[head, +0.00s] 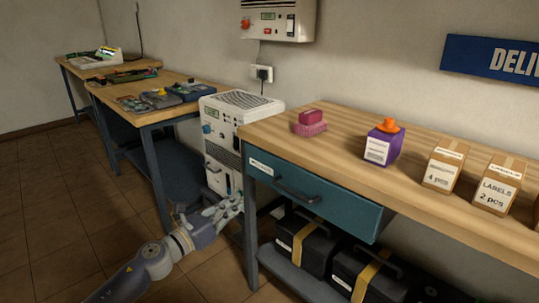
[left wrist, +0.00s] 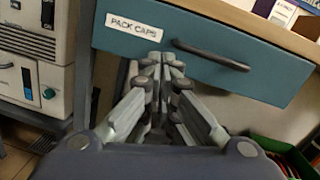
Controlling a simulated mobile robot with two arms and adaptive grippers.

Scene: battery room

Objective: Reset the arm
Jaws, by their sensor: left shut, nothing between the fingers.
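My left gripper (head: 236,201) is at the end of my arm, which comes in from the lower left of the head view. It is in front of the workbench's left end, below the level of the bench top. Its fingers are together and empty. In the left wrist view the closed fingertips (left wrist: 164,60) overlap the lower edge of the teal drawer (left wrist: 215,55), just below its "PACK CAPS" label. They are left of the dark drawer handle (left wrist: 210,55); I cannot tell whether they touch the drawer. My right gripper is not in view.
The wooden bench (head: 350,142) holds a pink item (head: 309,123), a purple box (head: 382,147) with an orange thing on top, and label cartons (head: 495,186). Black cases (head: 304,243) stand below. A white cabinet (head: 222,145) is close behind the gripper. The floor (head: 75,210) at left is clear.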

